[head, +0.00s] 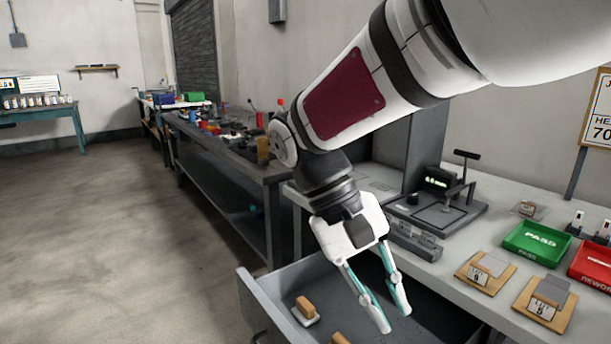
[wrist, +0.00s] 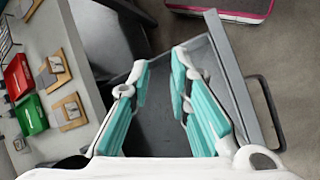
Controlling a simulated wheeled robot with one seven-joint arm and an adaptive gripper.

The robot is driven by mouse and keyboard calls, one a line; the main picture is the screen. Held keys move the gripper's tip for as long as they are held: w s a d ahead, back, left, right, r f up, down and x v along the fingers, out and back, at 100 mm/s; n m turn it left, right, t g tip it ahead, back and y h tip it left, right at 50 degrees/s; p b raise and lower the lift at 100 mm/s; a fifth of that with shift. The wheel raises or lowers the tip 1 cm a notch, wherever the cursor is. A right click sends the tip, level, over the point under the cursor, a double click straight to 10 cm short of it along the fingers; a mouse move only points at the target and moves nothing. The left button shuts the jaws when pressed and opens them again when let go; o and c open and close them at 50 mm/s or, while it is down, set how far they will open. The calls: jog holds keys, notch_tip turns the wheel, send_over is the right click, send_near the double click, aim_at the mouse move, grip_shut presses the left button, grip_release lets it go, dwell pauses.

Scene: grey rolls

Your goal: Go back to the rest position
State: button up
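My gripper (head: 395,318) hangs at the end of my arm, pointing down over the open grey drawer (head: 268,303). Its two white and teal fingers are apart. In the wrist view my gripper (wrist: 160,66) shows only the bare drawer floor between the fingertips, so it is open and empty. The drawer's wall and handle also show in the wrist view (wrist: 233,85), to the right of the fingers.
Two wooden-handled items, one nearer the middle (head: 305,308), lie in the drawer. The worktop carries a green PASS tray (head: 537,243), a red REWORK tray (head: 592,268), wooden boards (head: 486,272) and a press-like device (head: 440,208). Open floor (head: 110,230) lies left.

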jog(key=s+d+f+m+t+y, duration=0.1)
jog(key=s+d+t+y, duration=0.2)
jog(key=s, duration=0.7)
jog(key=s+d+f+m+t+y, duration=0.1)
jog(key=s+d+y, duration=0.1)
jog(key=s+d, duration=0.55)
notch_tip(320, 180, up, 26)
jog(key=s+a+t+p, duration=0.1)
jog(key=t+p, duration=0.3)
jog(key=p, duration=2)
jog(key=shift+s+a, duration=0.15)
